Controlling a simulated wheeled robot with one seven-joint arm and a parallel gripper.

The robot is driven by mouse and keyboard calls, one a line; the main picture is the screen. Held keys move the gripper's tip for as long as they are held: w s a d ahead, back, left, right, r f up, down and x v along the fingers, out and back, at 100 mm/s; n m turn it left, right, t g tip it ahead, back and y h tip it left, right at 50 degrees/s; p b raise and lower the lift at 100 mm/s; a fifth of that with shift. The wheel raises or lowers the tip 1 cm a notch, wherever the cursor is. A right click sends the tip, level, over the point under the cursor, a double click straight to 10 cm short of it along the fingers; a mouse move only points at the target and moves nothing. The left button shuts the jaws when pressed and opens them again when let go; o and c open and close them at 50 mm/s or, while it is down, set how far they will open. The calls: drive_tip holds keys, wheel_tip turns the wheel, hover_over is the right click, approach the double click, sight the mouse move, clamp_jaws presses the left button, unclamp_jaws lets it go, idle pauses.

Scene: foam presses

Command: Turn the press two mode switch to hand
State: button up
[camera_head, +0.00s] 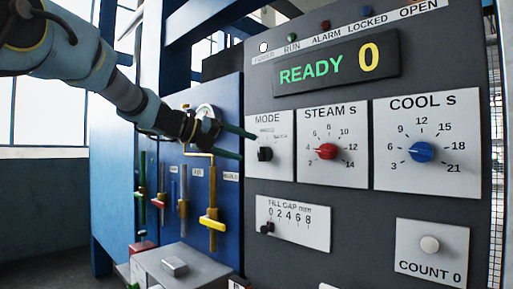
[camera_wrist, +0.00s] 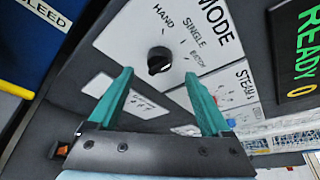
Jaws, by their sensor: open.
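The mode switch is a black knob (camera_head: 265,154) on a white plate (camera_head: 283,170) marked MODE, at the left of the grey press panel. In the wrist view the knob (camera_wrist: 159,61) stands near the word HAND, with SINGLE and a third, blurred label further round. I cannot tell clearly which mark its pointer faces. My gripper (camera_head: 248,147) is open and empty, with its green fingers reaching toward the plate from the left. In the wrist view the gripper's fingertips (camera_wrist: 158,75) are spread to either side of the knob, apparently short of it. No press number is readable.
The STEAM plate with a red knob (camera_head: 326,152) and the COOL plate with a blue knob (camera_head: 421,152) lie to the right. A fill gap slider (camera_head: 267,228) sits below. The display (camera_head: 335,63) reads READY 0.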

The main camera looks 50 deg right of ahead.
sight(261, 152)
drive_tip(key=p+x, duration=0.1)
drive_tip(key=x, duration=0.4)
drive_tip(key=shift+s+d+f, duration=0.1)
drive_tip(key=shift+d, duration=0.2)
drive_tip(key=shift+c, duration=0.3)
clamp_jaws()
drive_tip(key=shift+n, duration=0.3)
drive_tip(key=shift+w+f+n+g+h, duration=0.2)
drive_tip(key=shift+n+g+h, duration=0.3)
drive_tip(key=shift+n, duration=0.6)
drive_tip(key=n, duration=0.1)
drive_tip(key=n+g+b, duration=0.1)
drive_tip(key=n, duration=0.1)
drive_tip(key=n+h, duration=0.1)
drive_tip(key=shift+f+n+g, duration=0.25)
drive_tip(key=shift+n+g, duration=0.05)
drive_tip(key=shift+g, duration=0.1)
